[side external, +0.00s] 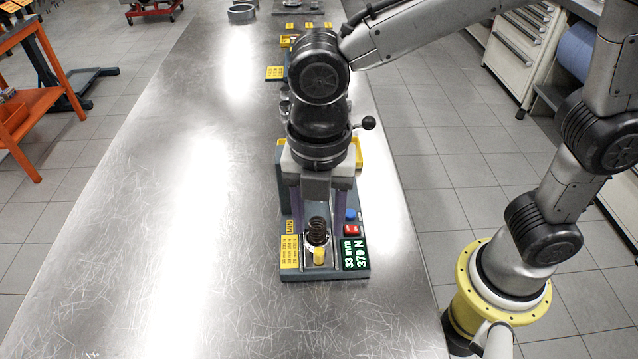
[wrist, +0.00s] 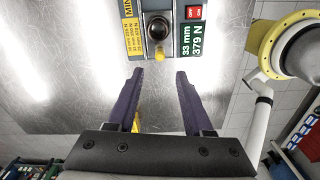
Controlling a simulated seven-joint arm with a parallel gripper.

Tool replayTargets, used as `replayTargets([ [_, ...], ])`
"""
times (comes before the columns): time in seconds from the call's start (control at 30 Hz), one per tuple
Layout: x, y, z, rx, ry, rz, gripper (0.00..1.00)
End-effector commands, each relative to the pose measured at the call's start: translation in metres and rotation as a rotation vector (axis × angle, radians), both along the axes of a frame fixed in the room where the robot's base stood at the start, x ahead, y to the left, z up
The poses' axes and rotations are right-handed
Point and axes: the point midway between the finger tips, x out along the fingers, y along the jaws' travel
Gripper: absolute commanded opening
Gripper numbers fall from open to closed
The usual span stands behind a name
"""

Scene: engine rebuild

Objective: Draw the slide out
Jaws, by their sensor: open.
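A small spring tester (side external: 354,273) stands on the metal bench. A dark coil spring (side external: 318,230) sits upright on it, and the wrist view shows the spring from above (wrist: 158,28). A yellow tab (side external: 319,256), which looks like the slide's grip, is at the front below the spring; it also shows in the wrist view (wrist: 159,52). My gripper (side external: 318,232) points down over the tester, its purple fingers apart and empty. In the wrist view the fingertips (wrist: 159,73) are spread to either side of the tab's line. I cannot tell their height above it.
A green display (side external: 354,253) reads 33 mm and 379 N, beside a red switch (side external: 352,230). A yellow label (side external: 290,251) is at left. A black ball lever (side external: 368,122) is behind. Several parts lie farther back. The bench is clear left and in front.

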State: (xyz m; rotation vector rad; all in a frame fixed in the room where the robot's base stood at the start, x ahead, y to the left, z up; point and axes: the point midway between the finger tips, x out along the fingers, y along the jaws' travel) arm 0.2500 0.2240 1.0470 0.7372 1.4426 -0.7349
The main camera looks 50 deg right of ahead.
Motion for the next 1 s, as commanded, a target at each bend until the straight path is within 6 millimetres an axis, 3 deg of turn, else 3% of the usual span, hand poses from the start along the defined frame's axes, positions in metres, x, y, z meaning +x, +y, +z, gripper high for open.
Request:
replayTargets([
  [0.1, 0.001, 0.001, 0.027, 0.004, -0.004, 0.0, 0.51],
  [0.33, 0.0, 0.001, 0.06, 0.003, -0.002, 0.0, 0.51],
  [0.5, 0.0, 0.0, 0.07, 0.001, 0.001, 0.0, 0.51],
  [0.87, 0.001, -0.002, 0.071, 0.001, 0.001, -0.007, 0.51],
  [1.0, 0.012, -0.027, 0.088, 0.033, -0.04, -0.087, 0.51],
])
